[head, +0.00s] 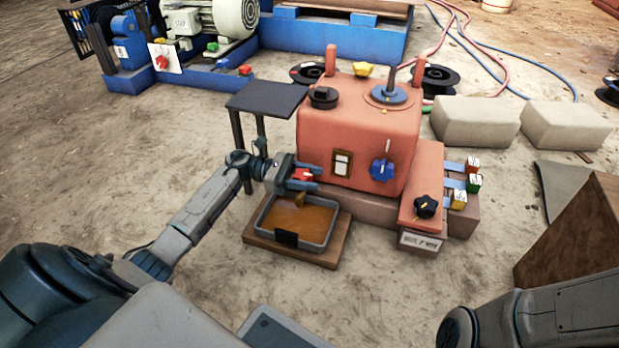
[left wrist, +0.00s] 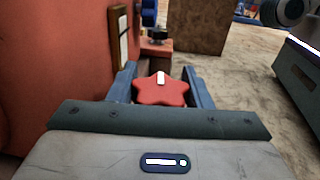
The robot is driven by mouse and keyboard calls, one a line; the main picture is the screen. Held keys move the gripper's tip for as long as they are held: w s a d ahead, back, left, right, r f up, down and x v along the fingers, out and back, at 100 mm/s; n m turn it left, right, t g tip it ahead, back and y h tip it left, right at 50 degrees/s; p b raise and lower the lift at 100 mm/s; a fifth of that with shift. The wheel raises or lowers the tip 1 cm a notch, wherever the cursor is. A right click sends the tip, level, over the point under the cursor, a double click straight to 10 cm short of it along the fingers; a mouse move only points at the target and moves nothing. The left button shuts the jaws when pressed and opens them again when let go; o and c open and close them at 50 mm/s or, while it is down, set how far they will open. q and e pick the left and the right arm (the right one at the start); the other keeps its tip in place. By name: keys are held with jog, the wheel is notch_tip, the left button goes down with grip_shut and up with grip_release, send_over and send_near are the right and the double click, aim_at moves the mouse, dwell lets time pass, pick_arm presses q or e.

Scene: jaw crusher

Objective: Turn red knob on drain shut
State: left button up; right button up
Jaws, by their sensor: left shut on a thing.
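The red knob (head: 303,174) sits low on the left side of the orange-red machine housing (head: 360,125), above the drain tray. In the left wrist view the red knob (left wrist: 160,90) is star-shaped with a white mark pointing up in the picture. My left gripper (head: 305,179) is closed around the knob, one finger on each side, and it also shows in the left wrist view (left wrist: 160,88). The drain spout (head: 299,198) shows just below the gripper. The drain tray (head: 332,240) holds brown liquid. My right gripper is not in view; only part of that arm shows.
A dark small table (head: 267,98) stands left of the housing, close to my left wrist. A blue knob (head: 382,170) and a black knob (head: 424,206) are on the machine's front. Pale blocks (head: 475,122) lie to the right. A brown box (head: 580,235) stands at the right.

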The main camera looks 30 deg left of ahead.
pick_arm(q)
jog(key=shift+m+g, duration=0.5)
jog(key=shift+g, duration=0.2)
jog(key=shift+h, duration=0.3)
jog(key=o, duration=1)
jog(key=shift+d, duration=0.1)
